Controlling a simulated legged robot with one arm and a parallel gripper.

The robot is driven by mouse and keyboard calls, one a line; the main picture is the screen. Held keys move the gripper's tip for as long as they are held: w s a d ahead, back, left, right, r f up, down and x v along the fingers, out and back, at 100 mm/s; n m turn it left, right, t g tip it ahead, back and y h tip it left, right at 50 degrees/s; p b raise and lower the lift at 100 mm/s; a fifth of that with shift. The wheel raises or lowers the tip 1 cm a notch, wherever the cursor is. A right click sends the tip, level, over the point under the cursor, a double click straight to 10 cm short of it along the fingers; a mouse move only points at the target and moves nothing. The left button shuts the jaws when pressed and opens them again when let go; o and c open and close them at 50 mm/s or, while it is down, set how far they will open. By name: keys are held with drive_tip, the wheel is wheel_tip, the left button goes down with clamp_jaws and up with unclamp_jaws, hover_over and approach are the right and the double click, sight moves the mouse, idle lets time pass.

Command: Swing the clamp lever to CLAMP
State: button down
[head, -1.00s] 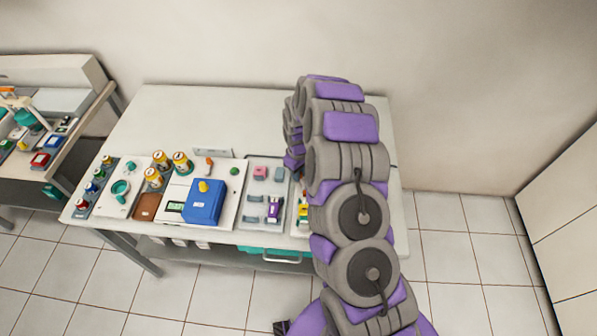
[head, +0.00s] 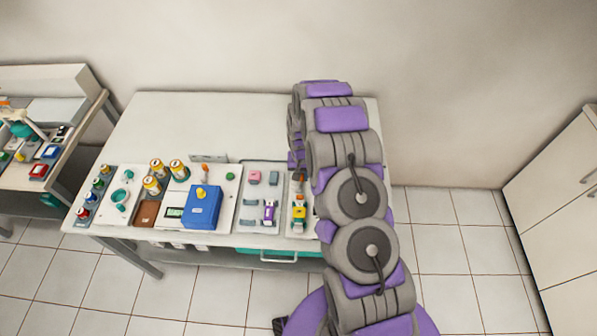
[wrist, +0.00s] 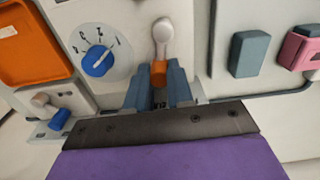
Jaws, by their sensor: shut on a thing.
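In the wrist view the clamp lever (wrist: 162,40) is a pale grey arm with a rounded upper end and an orange tip. My gripper (wrist: 157,80) has its two blue-grey fingers shut around that orange tip. The lever points down in this picture, toward my gripper. I can read no CLAMP mark; the panel around the tip is partly hidden by my fingers. In the head view my arm reaches over the right end of the table, and my fingertips and the lever's grip cannot be made out.
A blue dial (wrist: 97,60) on a white disc lies left of the lever. An orange tray (wrist: 30,45) is farther left; a teal block (wrist: 249,54) and a pink block (wrist: 300,50) are to the right. A blue box (head: 202,207) stands on the table (head: 150,115), whose back is clear.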

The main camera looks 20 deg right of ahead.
drive_tip(key=shift+s+d+m+p, duration=0.25)
drive_tip(key=shift+m, duration=0.65)
drive_tip(key=shift+s+d+m+p, duration=0.2)
drive_tip(key=shift+s+m, duration=0.05)
drive_tip(key=shift+m, duration=0.65)
drive_tip(key=c, duration=1)
unclamp_jaws()
drive_tip(key=shift+r, duration=0.1)
wheel_tip(320, 180, up, 17)
drive_tip(key=shift+p, duration=0.45)
drive_tip(key=shift+w, duration=0.1)
